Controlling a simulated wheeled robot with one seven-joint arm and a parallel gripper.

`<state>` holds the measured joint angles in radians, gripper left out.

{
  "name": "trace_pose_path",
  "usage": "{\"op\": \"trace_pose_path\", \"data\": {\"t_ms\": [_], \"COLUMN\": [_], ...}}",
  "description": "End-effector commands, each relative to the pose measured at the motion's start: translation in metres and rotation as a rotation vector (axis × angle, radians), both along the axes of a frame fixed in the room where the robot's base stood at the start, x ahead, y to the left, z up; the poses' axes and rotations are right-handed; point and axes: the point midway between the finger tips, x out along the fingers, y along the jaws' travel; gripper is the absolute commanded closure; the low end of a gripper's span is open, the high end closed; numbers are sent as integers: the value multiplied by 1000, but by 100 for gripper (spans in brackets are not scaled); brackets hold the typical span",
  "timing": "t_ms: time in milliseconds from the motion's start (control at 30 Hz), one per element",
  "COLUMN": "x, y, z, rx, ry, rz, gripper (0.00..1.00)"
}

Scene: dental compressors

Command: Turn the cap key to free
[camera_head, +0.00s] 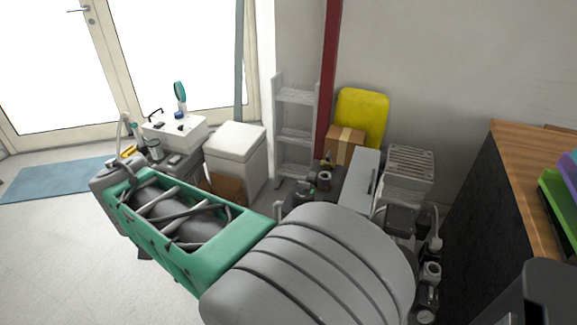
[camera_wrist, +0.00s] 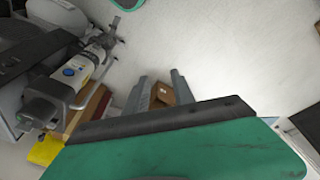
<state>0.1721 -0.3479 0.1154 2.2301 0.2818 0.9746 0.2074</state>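In the wrist view my gripper (camera_wrist: 159,76) shows two grey fingers standing apart, with nothing between them but a brown box on the floor beyond. A grey and white device (camera_wrist: 80,70) with a round blue spot lies to the left of the fingers, apart from them. I cannot make out a cap key in either view. In the head view a compressor (camera_head: 428,290) with a gauge and fittings stands at the right, partly hidden behind my arm. Smaller pump parts (camera_head: 324,181) sit further back. I cannot clearly pick out my gripper in the head view.
A cardboard box (camera_head: 345,146) and a yellow panel (camera_head: 362,112) stand by the back wall. A white bin (camera_head: 235,150) and a ribbed white unit (camera_head: 410,165) stand nearby. A wood-topped counter (camera_head: 525,165) bounds the right. Open floor (camera_head: 60,260) lies at the left.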

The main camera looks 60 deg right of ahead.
Motion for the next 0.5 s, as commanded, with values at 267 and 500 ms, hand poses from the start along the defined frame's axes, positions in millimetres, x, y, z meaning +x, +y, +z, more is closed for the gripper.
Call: {"op": "trace_pose_path", "data": {"t_ms": [267,500], "x": [-63,-118], "y": [-255,-307], "z": [98,93], "rx": [-168,-254], "ry": [4,-34], "rz": [-1690,-2327], "gripper": [70,70]}}
